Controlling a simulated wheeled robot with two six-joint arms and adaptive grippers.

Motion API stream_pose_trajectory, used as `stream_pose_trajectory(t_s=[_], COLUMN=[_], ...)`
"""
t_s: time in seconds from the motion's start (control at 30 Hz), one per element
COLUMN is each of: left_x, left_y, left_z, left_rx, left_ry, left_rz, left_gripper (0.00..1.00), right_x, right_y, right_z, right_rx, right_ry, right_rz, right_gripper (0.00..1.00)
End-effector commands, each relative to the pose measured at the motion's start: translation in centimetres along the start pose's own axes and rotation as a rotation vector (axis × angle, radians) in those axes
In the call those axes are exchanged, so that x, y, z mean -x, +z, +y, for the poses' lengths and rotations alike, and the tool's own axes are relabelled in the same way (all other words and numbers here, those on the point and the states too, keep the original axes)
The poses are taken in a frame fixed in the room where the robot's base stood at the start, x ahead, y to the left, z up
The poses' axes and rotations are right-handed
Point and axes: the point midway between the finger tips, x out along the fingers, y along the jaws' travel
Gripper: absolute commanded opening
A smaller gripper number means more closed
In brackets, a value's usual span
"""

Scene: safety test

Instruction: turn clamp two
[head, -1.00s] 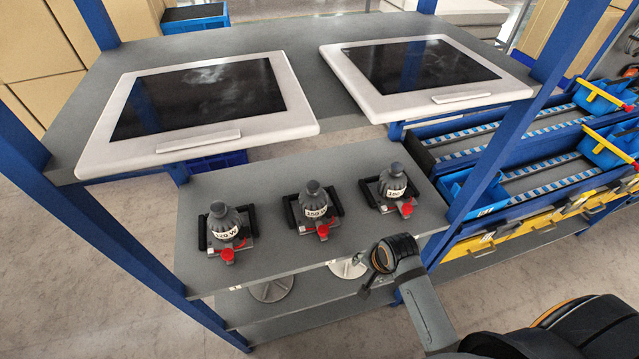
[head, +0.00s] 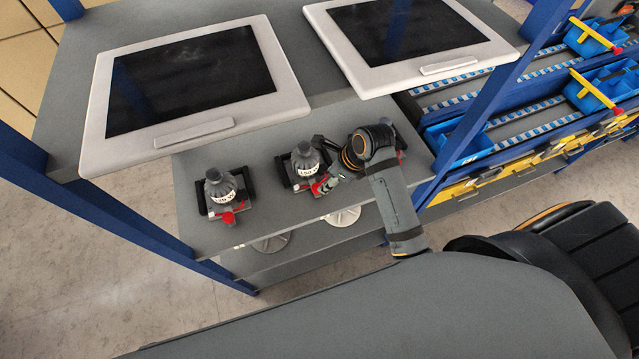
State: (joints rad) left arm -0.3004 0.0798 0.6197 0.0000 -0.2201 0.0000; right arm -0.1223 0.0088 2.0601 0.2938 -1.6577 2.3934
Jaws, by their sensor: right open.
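Clamp two, the middle one in the row, holds a dark bottle (head: 304,160) with a white label, and its red handle (head: 320,187) points to the front right. My right gripper (head: 328,178) is open at this red handle, with its fingers close around or beside it; I cannot tell if they touch. The left clamp (head: 228,216) holds a similar dark bottle (head: 220,186) upright. The right clamp is mostly hidden behind my right wrist, with a bit of red (head: 401,153) showing. My left gripper is out of view.
The clamps stand on a grey shelf (head: 265,220). Two white-framed screens (head: 285,70) (head: 508,40) overhang it on the upper shelf. A blue post (head: 455,150) stands just right of my right arm. Blue bins (head: 600,90) sit on the rack at the right.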

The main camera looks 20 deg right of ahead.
Motion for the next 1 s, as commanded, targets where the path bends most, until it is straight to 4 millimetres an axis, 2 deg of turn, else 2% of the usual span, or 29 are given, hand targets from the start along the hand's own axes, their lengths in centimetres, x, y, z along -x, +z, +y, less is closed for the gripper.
stream_pose_trajectory(t_s=[0.2, 0.33, 0.5, 0.73, 1.0], left_x=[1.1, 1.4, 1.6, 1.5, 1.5], left_y=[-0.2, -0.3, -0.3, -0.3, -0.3], left_z=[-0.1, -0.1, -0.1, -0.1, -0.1], left_rx=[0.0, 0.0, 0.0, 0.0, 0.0], left_ry=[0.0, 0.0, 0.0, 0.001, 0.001], left_rz=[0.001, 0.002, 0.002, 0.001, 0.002], left_gripper=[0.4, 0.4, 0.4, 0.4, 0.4], right_x=[-4.5, -6.6, -7.8, -8.0, -7.9], right_y=[0.1, 0.0, 0.0, 0.0, 0.0], right_z=[0.1, 0.0, 0.0, 0.0, 0.0], right_rx=[-0.002, 0.001, 0.002, 0.002, 0.002], right_ry=[0.004, 0.001, -0.001, -0.001, -0.001], right_rz=[0.001, 0.002, 0.0, 0.0, 0.001], right_gripper=[0.53, 0.53, 0.53, 0.53, 0.18])
